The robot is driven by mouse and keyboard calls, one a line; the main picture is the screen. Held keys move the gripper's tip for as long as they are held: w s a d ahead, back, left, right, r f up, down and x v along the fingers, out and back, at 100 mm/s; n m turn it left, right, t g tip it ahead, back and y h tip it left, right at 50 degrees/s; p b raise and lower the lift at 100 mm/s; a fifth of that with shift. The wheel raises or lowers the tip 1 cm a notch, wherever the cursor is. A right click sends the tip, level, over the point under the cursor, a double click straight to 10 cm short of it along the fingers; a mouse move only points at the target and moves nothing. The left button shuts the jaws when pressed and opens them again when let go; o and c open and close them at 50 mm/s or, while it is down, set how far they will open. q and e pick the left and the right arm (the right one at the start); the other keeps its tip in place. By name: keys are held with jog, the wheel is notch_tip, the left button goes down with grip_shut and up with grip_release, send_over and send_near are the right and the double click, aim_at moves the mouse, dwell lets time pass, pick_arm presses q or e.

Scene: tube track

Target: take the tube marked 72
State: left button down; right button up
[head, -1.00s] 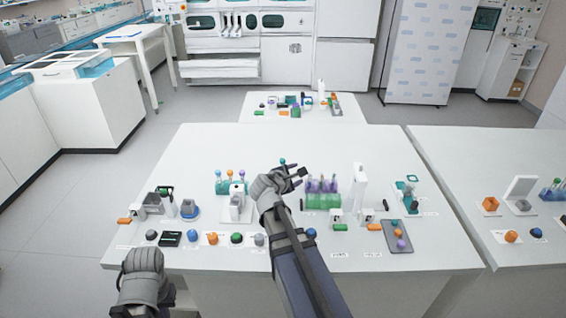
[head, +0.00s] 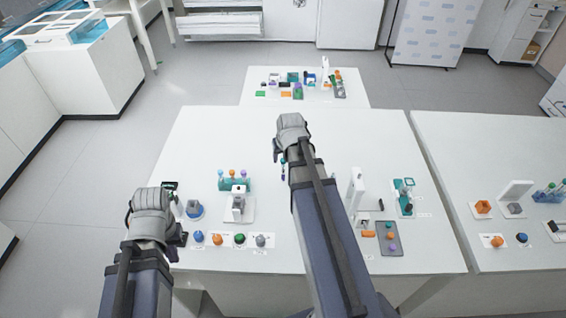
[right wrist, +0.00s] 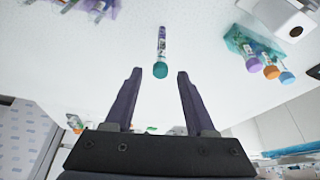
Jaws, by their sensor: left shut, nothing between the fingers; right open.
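A single tube with a teal cap (right wrist: 160,70) stands apart from the racks in the right wrist view; its label is too small to read. In the head view it shows just left of my right forearm (head: 284,170). My right gripper (right wrist: 158,75) is open, with the tube's cap ahead of the gap between its fingers and nothing held. A teal rack (head: 234,184) holds tubes with blue, orange and purple caps; it also shows in the right wrist view (right wrist: 238,42). No number 72 is legible. My left gripper (head: 150,208) is shut and empty over the table's left front.
A white device (head: 238,205) stands between the teal rack and the front row of coloured knobs (head: 239,239). A tall white stand (head: 355,190) and a grey tray (head: 390,238) lie right of my right arm. The table's back (head: 220,135) is clear.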

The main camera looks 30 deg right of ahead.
aim_at(283, 166)
jog(key=shift+s+a+r, duration=0.15)
jog(key=shift+s, duration=0.1)
jog(key=shift+b+x, duration=1.15)
jog(key=shift+x, duration=0.1)
jog(key=b+x, duration=0.5)
jog(key=shift+f, duration=0.35)
jog(key=shift+r, duration=0.1)
grip_shut()
jog(key=shift+r, duration=0.1)
notch_tip(283, 166, up, 10)
jog(key=p, duration=1)
